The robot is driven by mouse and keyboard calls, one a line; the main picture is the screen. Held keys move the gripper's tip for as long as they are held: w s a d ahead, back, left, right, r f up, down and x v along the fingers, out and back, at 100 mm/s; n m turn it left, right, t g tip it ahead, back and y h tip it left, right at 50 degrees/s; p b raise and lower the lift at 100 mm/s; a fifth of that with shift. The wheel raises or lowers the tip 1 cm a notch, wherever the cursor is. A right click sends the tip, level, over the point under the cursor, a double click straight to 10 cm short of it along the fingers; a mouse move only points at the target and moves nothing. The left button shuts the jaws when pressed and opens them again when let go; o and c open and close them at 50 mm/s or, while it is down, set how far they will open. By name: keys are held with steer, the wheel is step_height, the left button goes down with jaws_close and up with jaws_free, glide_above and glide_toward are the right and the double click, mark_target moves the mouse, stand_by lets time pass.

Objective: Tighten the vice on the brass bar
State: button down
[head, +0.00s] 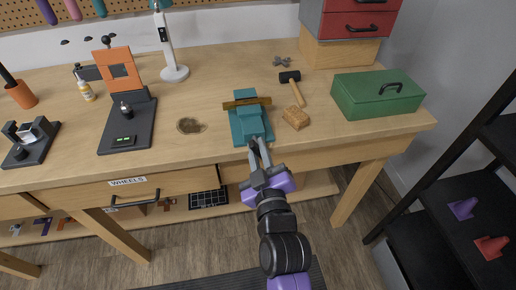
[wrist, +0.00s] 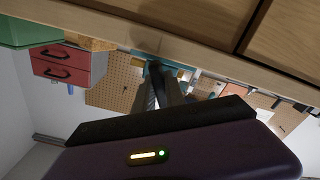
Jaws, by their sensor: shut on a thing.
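The teal vice (head: 249,127) stands at the front edge of the workbench. The brass bar (head: 240,103) lies across its jaws, sticking out on both sides. My gripper (head: 257,146) reaches up from the front to the near end of the vice, at the bench edge. Its fingers are close together, shut on the vice's handle, which they mostly hide. In the wrist view, upside down, my gripper (wrist: 164,82) points at a teal part of the vice (wrist: 165,66).
The drawer (head: 150,195) lies below the bench top.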

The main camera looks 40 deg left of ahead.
steer(key=m+p, duration=0.1)
steer(key=m, duration=0.4)
steer(key=shift+m, duration=0.3)
steer(key=m+p, duration=0.2)
steer(key=m, duration=0.3)
steer(key=m+p, duration=0.1)
steer(key=m, duration=0.2)
steer(key=shift+m+p, duration=0.3)
steer(key=shift+m, duration=0.1)
steer(key=shift+f+m+p, duration=0.15)
steer(key=shift+m+p, duration=0.35)
steer(key=shift+m, duration=1.3)
steer(key=c, duration=1.7)
jaws_free()
